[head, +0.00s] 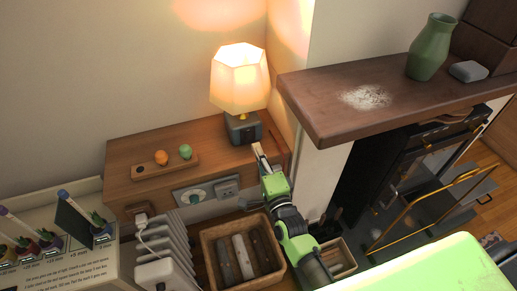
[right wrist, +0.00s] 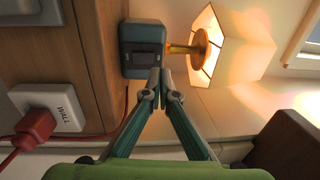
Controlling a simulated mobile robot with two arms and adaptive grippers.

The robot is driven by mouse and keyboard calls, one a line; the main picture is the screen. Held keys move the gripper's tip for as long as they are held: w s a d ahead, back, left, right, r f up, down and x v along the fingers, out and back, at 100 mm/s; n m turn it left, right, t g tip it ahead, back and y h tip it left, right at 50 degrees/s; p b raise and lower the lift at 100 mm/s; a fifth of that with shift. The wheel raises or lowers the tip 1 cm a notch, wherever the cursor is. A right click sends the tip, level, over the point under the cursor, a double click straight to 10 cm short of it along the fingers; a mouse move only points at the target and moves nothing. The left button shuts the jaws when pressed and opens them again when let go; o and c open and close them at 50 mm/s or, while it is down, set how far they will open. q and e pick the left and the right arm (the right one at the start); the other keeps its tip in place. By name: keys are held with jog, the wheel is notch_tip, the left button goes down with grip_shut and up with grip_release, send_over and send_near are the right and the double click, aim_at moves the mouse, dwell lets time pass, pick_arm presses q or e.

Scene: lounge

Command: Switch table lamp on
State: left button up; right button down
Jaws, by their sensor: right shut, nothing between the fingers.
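The table lamp (head: 240,82) stands on the right end of a wooden cabinet, and its faceted shade glows a warm yellow. It also shows on its side in the right wrist view, with a lit shade (right wrist: 232,45) and a blue-grey base (right wrist: 132,62). A dark panel (right wrist: 146,53) is on the base's front. My right gripper (head: 258,150) is shut and empty, just in front of the base. In the right wrist view its fingertips (right wrist: 160,76) are close to the dark panel; I cannot tell whether they touch it. My left gripper is not in view.
A wooden tray (head: 146,172) with an orange ball and a green ball is on the cabinet (head: 122,155). The mantel shelf (head: 310,90) with a green vase (head: 430,48) juts out at right. A wicker basket (head: 210,234) sits below. A red plug (right wrist: 35,128) is in a wall socket.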

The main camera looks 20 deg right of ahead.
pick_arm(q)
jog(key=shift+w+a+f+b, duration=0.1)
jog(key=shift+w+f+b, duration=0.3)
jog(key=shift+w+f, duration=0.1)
pick_arm(e)
jog(key=s, duration=0.8)
jog(key=shift+s+r, duration=0.25)
jog(key=shift+r, duration=0.2)
jog(key=shift+f, duration=0.1)
